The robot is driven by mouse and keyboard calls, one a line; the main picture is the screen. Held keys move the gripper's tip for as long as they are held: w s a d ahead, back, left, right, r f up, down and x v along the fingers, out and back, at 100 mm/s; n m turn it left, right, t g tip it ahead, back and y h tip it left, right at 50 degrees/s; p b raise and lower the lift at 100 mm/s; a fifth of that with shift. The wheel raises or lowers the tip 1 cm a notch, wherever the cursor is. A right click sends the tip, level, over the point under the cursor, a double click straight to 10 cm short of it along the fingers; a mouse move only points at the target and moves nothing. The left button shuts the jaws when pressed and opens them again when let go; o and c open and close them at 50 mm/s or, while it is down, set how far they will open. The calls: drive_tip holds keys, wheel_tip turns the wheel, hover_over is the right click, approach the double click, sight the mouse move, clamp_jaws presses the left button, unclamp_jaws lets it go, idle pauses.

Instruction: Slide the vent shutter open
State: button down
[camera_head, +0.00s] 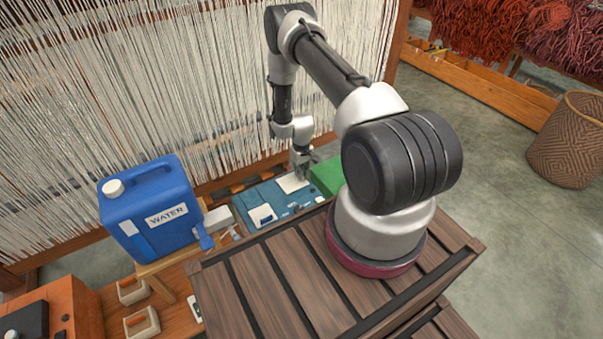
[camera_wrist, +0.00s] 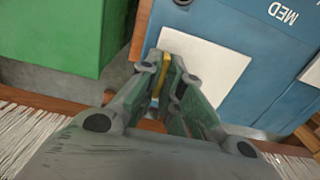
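A blue unit (camera_head: 262,195) lies low beside the loom, and in the wrist view its top (camera_wrist: 238,33) carries a white "MED" label. A flat white plate (camera_head: 292,183) lies on it, and the plate (camera_wrist: 212,72) is also in the wrist view. It may be the vent shutter, but no vent slots show. My gripper (camera_head: 300,172) points down at the plate. In the wrist view my gripper (camera_wrist: 168,68) has its fingertips close together at the plate's left edge. A narrow yellow strip (camera_wrist: 164,73) shows between them. Whether they grip it, I cannot tell.
A green box (camera_wrist: 55,35) stands close beside the blue unit. A blue water jug (camera_head: 150,210) stands on a wooden stand to the left. The loom's white threads (camera_head: 120,90) rise close behind. A woven basket (camera_head: 568,140) stands far right on open floor.

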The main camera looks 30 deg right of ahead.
drive_tip(key=d, duration=0.8)
drive_tip(key=shift+w, duration=0.15)
drive_tip(key=c, duration=1.6)
unclamp_jaws()
wheel_tip(320, 180, up, 12)
